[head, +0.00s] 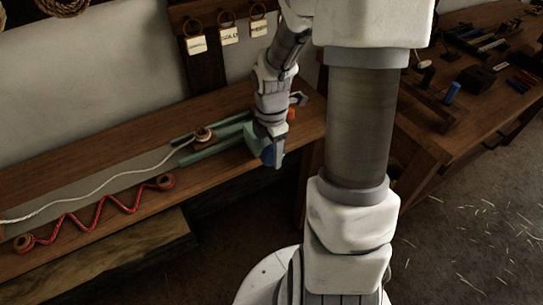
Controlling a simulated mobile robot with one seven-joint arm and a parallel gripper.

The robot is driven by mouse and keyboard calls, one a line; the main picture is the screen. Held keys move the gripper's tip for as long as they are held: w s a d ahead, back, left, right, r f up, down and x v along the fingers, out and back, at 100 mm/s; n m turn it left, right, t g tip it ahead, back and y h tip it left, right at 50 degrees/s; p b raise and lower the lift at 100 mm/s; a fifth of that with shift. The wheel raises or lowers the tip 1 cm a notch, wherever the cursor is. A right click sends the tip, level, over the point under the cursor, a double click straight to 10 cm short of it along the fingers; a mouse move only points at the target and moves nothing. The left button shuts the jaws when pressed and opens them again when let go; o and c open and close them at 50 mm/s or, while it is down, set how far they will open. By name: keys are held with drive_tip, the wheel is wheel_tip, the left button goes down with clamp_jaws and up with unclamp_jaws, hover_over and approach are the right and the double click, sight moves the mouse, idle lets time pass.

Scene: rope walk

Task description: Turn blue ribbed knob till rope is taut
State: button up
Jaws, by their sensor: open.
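A blue knob (267,156) shows in part at the right end of a green rail (222,149) on the wooden bench. My gripper (273,153) is open and right at the knob. A grey-green finger covers part of it, and I cannot tell whether the fingers touch it. The knob's ribs are too small to make out. A pale rope (110,177) runs from the left edge of the view to a small wooden spool (203,135) between the green rails. The rope lies in gentle curves, slack rather than straight.
A red cord (97,214) zigzags along the bench's front between two wooden spools. An orange-red part (291,113) sits behind my gripper. Labelled tags (229,34) hang on the wall. A second bench (470,95) with tools stands at right. Floor is open at lower right.

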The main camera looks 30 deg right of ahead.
drive_tip(key=shift+f, duration=0.4)
drive_tip(key=shift+c, duration=0.3)
clamp_jaws()
drive_tip(key=shift+r+p, duration=0.15)
drive_tip(key=shift+p, duration=0.35)
